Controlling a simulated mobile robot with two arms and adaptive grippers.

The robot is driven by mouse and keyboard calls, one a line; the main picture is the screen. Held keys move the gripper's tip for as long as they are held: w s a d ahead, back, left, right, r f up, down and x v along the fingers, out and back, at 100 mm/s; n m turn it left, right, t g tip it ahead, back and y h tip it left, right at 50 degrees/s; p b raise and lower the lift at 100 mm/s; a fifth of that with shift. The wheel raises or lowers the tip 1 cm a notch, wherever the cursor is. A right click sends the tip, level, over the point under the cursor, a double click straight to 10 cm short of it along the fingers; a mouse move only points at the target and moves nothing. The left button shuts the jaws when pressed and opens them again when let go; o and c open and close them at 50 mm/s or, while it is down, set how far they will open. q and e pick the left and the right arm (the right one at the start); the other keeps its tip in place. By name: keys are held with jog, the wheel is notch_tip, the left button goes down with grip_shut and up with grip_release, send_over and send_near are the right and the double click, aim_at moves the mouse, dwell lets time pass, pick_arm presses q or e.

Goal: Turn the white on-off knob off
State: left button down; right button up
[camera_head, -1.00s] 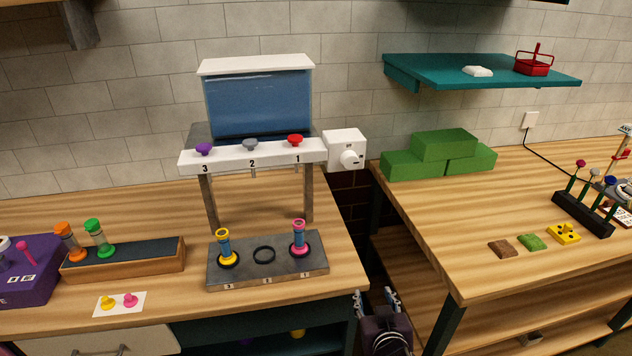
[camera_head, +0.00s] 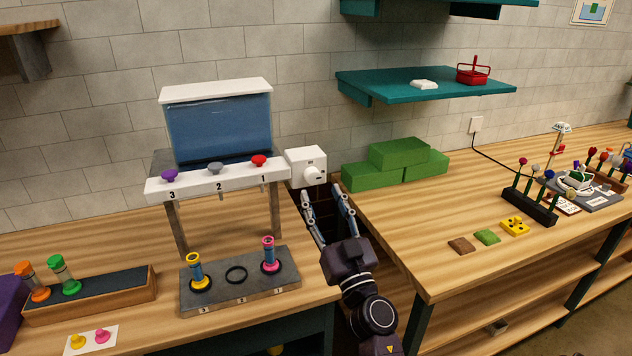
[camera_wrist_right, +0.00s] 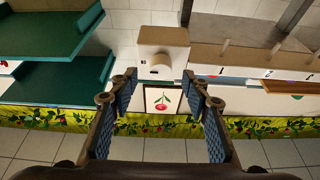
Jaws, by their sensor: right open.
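The white on-off knob (camera_head: 315,174) is round and sits on the front of a white box (camera_head: 305,158) on the right side of the water tank stand. In the right wrist view the knob (camera_wrist_right: 161,69) is ahead, above the space between the fingers. My right gripper (camera_head: 328,206) is open and empty, its fingers pointing up just below and in front of the knob, apart from it. In the right wrist view the gripper's two fingers (camera_wrist_right: 160,104) stand wide apart. The knob's marking is too small to read. My left gripper is out of view.
The tank stand (camera_head: 213,182) has purple, grey and red knobs numbered 3, 2, 1. Below it, a grey tray (camera_head: 240,286) holds a yellow and a pink vase. Green blocks (camera_head: 378,176) lie on the right table. A gap separates the two tables. A teal shelf (camera_head: 430,88) hangs above.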

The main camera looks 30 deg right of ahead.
aim_at(314, 180)
jog(key=shift+p+x, duration=0.4)
jog(key=shift+x, duration=1.65)
jog(key=shift+c, duration=0.7)
jog(key=c, duration=1)
